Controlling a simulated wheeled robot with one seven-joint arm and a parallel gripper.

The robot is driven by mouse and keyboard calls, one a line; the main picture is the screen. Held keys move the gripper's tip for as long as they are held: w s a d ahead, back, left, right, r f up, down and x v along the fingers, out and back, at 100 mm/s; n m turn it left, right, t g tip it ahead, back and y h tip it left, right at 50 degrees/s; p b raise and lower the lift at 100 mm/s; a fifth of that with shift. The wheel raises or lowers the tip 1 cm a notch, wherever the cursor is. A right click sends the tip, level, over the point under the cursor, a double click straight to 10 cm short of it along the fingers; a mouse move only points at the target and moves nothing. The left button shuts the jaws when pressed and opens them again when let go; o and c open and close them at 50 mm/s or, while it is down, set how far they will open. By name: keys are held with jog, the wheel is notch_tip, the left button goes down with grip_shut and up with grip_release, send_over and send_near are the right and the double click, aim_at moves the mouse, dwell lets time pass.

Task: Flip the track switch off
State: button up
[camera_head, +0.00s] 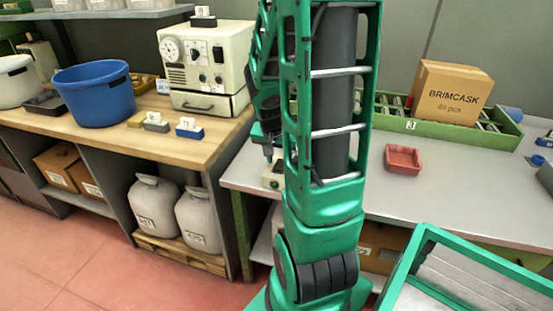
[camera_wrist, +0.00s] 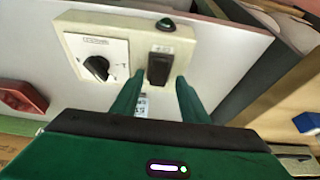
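The track switch (camera_wrist: 160,66) is a black rocker on a cream control box (camera_wrist: 75,40), seen in the wrist view. The same box has a black rotary knob (camera_wrist: 97,67) on a white plate and a small green lamp (camera_wrist: 166,25). I cannot tell whether the lamp is lit or which way the rocker is tipped. My gripper (camera_wrist: 160,84) is open and empty, its green fingertips on either side of the rocker's lower part; contact is unclear. In the head view the cream box (camera_head: 272,176) stands at the grey table's left end, partly hidden by my arm.
A red tray (camera_head: 403,160) sits on the grey table (camera_head: 455,190). Behind it, a green-framed roller track (camera_head: 450,132) carries a BRIMCASK carton (camera_head: 450,93). A wooden bench (camera_head: 120,132) at left holds a blue tub (camera_head: 95,95) and a cream instrument (camera_head: 205,60).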

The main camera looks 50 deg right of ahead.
jog(key=shift+r, duration=0.15)
jog(key=v, duration=1)
jog(key=shift+a+r, duration=0.15)
jog(key=shift+r, duration=0.05)
dwell(0.4)
